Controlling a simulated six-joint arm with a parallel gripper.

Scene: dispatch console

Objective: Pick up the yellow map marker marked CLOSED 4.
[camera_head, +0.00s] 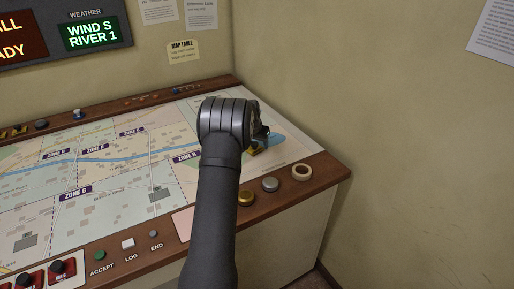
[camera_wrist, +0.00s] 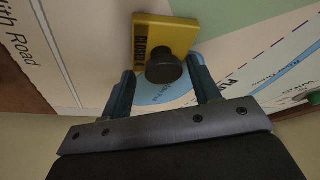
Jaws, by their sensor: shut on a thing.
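The yellow map marker (camera_wrist: 180,32) has a flat square base with dark lettering that reads CLOSED along one edge; I cannot make out the number clearly. Its round black knob (camera_wrist: 163,66) stands between the two fingers of my gripper (camera_wrist: 162,72), which is shut on it. In the head view, my gripper (camera_head: 262,138) is over the right end of the map table, and my wrist hides most of it. A small yellow piece of the marker (camera_head: 253,152) shows just below the fingers. I cannot tell whether the base touches the map.
The map table's wooden rim (camera_head: 325,170) runs along the front and right. On it sit a brass disc (camera_head: 246,198), a silver disc (camera_head: 270,184) and a cream ring (camera_head: 302,172). Walls close off the back and right. A green button (camera_head: 99,255) is at the front left.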

